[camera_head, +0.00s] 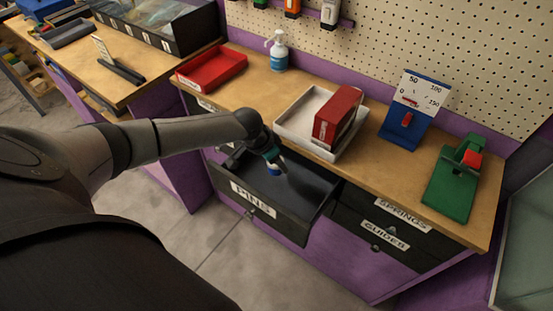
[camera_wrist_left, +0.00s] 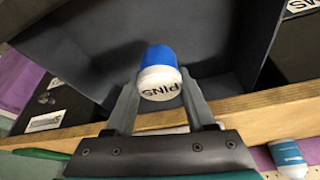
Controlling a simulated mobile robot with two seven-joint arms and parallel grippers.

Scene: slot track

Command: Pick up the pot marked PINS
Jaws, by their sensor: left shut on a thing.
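The pot marked PINS (camera_wrist_left: 160,72) has a blue part and a white part with black lettering. In the left wrist view it sits between the two fingers of my left gripper (camera_wrist_left: 160,95), which is shut on it. In the head view my left gripper (camera_head: 277,160) is over the open drawer labelled PINS (camera_head: 254,197), with the blue of the pot (camera_head: 273,171) showing below the fingers. I cannot tell whether the pot touches the drawer floor. My right gripper is not in view.
The wooden bench top (camera_head: 262,96) lies just behind the drawer. It carries a red tray (camera_head: 212,68), a spray bottle (camera_head: 278,52), a white tray (camera_head: 290,128) with a red box (camera_head: 337,117), a blue gauge stand (camera_head: 405,125) and a green fixture (camera_head: 452,185). Closed drawers (camera_head: 385,225) are at right.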

